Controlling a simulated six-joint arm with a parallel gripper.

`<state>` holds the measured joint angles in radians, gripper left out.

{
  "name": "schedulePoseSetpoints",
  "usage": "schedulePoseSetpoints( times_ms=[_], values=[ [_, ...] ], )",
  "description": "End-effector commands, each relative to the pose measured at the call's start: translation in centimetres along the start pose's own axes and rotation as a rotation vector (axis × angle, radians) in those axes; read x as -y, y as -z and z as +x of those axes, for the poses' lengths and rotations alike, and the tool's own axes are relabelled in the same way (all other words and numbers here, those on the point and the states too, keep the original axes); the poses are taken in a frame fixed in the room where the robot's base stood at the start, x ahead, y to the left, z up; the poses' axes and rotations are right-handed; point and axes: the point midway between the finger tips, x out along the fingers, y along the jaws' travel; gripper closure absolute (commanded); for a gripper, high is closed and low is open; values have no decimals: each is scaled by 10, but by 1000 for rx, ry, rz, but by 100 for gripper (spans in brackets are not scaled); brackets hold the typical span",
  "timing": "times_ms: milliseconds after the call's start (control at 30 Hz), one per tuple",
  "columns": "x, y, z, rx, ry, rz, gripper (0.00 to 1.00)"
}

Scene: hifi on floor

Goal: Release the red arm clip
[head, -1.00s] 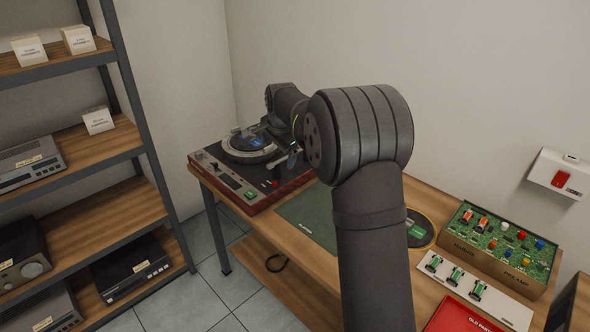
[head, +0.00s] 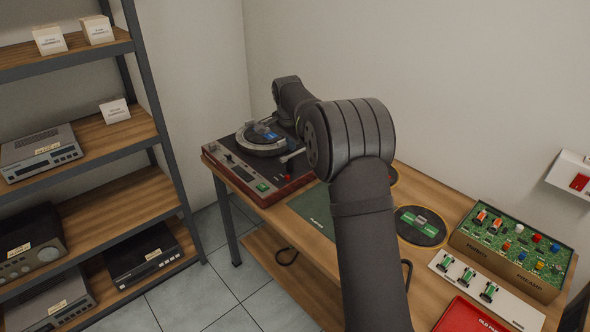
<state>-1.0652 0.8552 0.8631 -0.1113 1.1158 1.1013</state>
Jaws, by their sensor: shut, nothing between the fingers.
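The turntable (head: 223,158) sits on the far left end of the wooden bench. Its round platter (head: 247,149) carries a blue label and a clear part on top. A pale tonearm (head: 292,157) shows at the platter's right side. A small red part (head: 286,179), which looks like the red arm clip, sits on the deck near the tonearm; it is too small to tell whether it is closed. My arm reaches over the bench towards the turntable's back right. My gripper is hidden behind my own arm.
A green mat (head: 313,212) lies right of the turntable. A dark round pad (head: 408,236) holds a green part. An open preamp (head: 493,264), a white strip with several capacitors (head: 457,279) and a red tray (head: 462,320) fill the right end. Shelving (head: 158,120) stands left.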

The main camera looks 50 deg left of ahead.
Motion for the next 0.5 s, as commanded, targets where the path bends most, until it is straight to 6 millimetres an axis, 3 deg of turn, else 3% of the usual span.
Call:
schedulePoseSetpoints(
  times_ms=[233, 500],
  values=[
    [17, 13, 41, -53, -130, -34, 100],
    [22, 19, 61, -92, -208, -39, 100]
  ],
)
